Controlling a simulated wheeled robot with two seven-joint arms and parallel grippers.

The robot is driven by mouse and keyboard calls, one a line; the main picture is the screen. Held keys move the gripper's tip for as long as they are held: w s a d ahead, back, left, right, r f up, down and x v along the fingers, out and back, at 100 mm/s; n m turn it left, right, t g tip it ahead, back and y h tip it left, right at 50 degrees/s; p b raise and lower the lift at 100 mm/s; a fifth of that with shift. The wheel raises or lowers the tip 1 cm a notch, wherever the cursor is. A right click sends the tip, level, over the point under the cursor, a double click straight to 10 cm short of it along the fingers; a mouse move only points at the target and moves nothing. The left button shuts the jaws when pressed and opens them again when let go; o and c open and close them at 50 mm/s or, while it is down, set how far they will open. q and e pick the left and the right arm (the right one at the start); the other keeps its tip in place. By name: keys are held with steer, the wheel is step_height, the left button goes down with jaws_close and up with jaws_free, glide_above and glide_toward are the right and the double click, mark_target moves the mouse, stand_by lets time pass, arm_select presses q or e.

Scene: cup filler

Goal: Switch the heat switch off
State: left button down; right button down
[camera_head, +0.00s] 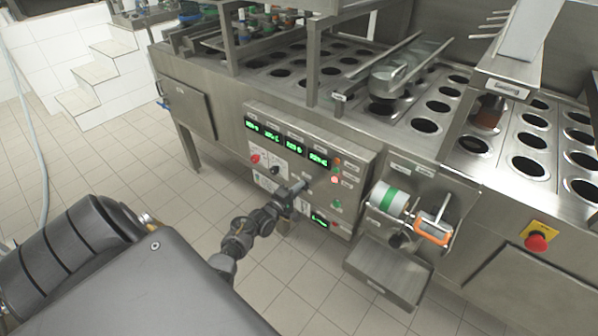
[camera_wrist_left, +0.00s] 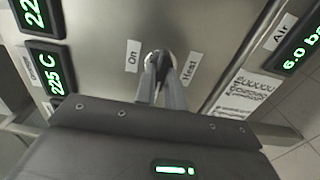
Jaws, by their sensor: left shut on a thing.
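In the head view my left gripper (camera_head: 303,186) reaches the lower middle of the control panel (camera_head: 322,167). My right gripper is in neither view.
Green displays (camera_head: 295,145), a red knob (camera_head: 255,159) and several buttons surround the gripper on the panel. A roll with a green band (camera_head: 388,200) and an orange-framed part (camera_head: 432,230) stand right of it. A red emergency button (camera_head: 536,242) is further right. Open tiled floor lies in front.

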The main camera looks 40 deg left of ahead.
arm_select(q)
steer(key=c, duration=1.5)
jaws_free()
steer(key=s, duration=1)
steer(key=shift+s+d+p, duration=0.1)
steer(key=shift+s+p, duration=0.2)
steer(key=shift+s, duration=0.1)
